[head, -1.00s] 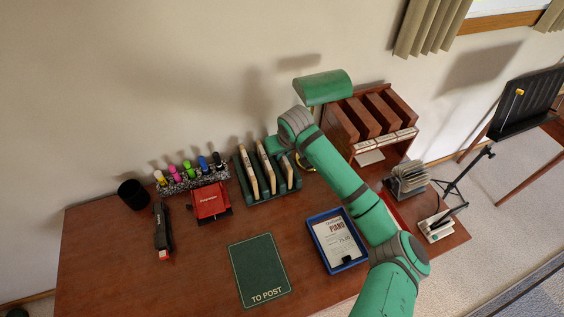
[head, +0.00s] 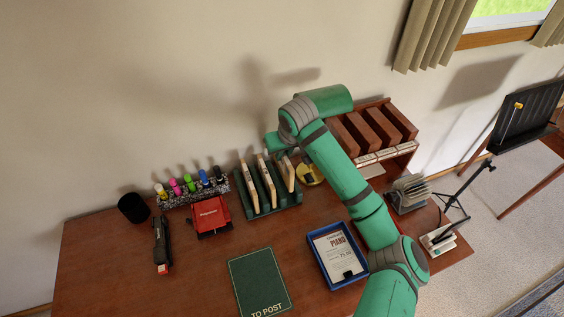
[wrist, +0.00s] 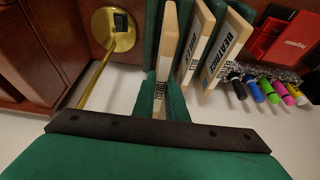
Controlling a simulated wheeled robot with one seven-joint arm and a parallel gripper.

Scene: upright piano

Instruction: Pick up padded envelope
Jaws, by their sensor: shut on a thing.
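Pale, thick padded envelopes stand on edge in a green rack (head: 272,209) on the desk, with printed labels on their edges. My gripper is shut on the one nearest the brass lamp base, in the wrist view (wrist: 163,97). This held padded envelope (wrist: 170,45) shows between and beyond the green fingers, its label partly covered. In the head view it is the rightmost envelope (head: 288,176), and my arm hides the fingertips there. The middle envelope (wrist: 195,45) and the far envelope (wrist: 228,45) stand beside it, apart from the fingers. I cannot tell whether the held one is clear of the rack.
A green desk lamp (head: 326,99) and a wooden sorter (head: 372,130) stand close on the right. A green "TO POST" mat (head: 258,282) lies bare in front. A blue tray (head: 318,263) is beside it.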

